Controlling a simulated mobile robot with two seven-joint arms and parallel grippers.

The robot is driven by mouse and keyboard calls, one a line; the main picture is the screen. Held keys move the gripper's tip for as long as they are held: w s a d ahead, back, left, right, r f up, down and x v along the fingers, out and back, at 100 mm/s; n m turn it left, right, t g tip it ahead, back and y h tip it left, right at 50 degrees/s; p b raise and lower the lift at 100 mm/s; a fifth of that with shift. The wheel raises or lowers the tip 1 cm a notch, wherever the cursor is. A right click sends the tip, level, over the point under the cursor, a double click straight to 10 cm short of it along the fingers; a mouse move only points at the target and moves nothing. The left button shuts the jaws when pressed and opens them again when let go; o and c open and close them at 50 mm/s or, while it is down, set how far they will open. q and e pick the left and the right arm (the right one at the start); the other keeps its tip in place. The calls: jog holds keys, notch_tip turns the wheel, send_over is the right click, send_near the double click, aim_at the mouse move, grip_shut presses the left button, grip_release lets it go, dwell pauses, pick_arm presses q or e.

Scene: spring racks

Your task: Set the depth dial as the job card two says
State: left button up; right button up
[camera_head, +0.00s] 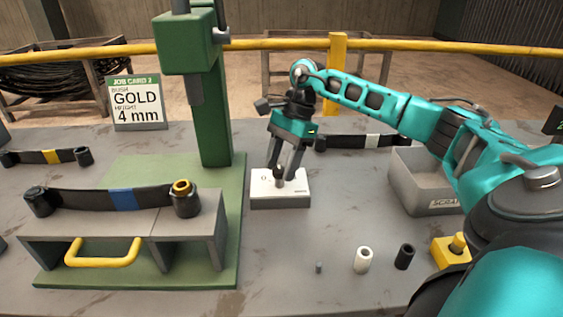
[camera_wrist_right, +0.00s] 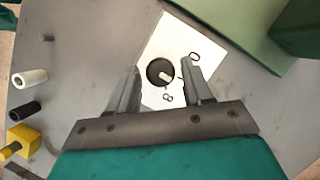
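The job card (camera_head: 137,102) stands at the back left and reads "JOB CARD 2", bush GOLD, height 4 mm. The depth dial is a white-topped box (camera_head: 292,194) in the middle of the table, with a dark round knob (camera_wrist_right: 160,72). In the right wrist view its scale shows a 0 and an 8; a mark between them is partly hidden by a finger. The knob's pale pointer points toward that side. My right gripper (camera_head: 285,174) is open above the dial, its fingers on either side of the knob with gaps showing. My left gripper is out of view.
A green press (camera_head: 215,110) stands left of the dial. Before it, a leaf spring (camera_head: 90,199) with a gold bush (camera_head: 181,188) lies on a grey rack (camera_head: 205,228). A scrap bin (camera_head: 420,208), white bush (camera_head: 362,260), black bush (camera_head: 404,257) and yellow block (camera_head: 449,252) are right.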

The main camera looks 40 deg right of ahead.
jog(key=shift+o, duration=0.8)
jog(key=v, duration=1.3)
jog(key=shift+p, duration=0.45)
jog(key=shift+f, duration=0.1)
